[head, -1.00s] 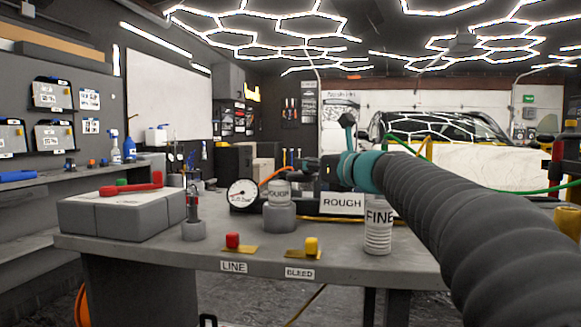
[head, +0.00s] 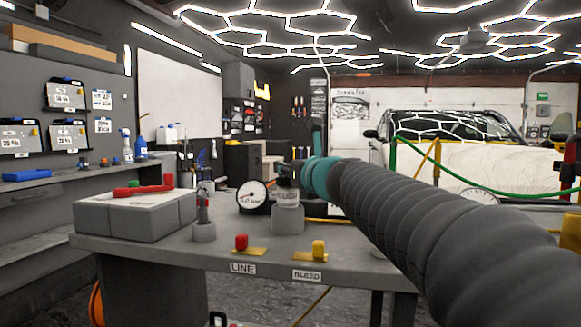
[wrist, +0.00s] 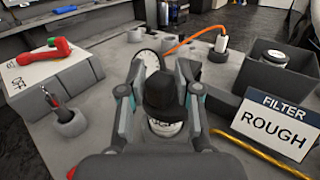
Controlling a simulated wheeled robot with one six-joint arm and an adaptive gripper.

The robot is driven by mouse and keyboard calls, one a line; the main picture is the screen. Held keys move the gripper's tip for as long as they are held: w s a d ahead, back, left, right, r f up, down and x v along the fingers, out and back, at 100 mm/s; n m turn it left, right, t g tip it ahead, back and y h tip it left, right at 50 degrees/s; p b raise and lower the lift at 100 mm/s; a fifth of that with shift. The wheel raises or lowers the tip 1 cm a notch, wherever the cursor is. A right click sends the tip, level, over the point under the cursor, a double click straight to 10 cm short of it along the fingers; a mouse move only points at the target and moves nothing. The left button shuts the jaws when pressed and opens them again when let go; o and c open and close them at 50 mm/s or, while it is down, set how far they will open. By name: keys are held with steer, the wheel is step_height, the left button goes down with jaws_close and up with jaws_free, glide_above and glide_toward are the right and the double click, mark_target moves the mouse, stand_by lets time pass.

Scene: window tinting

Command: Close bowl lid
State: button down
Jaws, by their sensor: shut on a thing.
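My gripper (wrist: 168,86) is shut on a black rounded lid (wrist: 160,92), with a finger on each side of it. The lid is directly above a pale labelled bowl (wrist: 165,128) in the wrist view. I cannot tell whether lid and bowl touch.
A round gauge (head: 252,197) stands just left of the bowl. A FILTER ROUGH sign (wrist: 272,130) and a dark box (wrist: 273,72) are to the right. A red valve (head: 241,243) and a yellow valve (head: 318,249) sit at the bench's front edge.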

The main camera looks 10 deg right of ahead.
steer(key=shift+w+a, duration=0.1)
steer(key=shift+a, duration=0.45)
steer(key=c, duration=1)
jaws_free()
steer(key=shift+a, duration=0.15)
steer(key=shift+o, duration=0.2)
steer(key=v, duration=1.2)
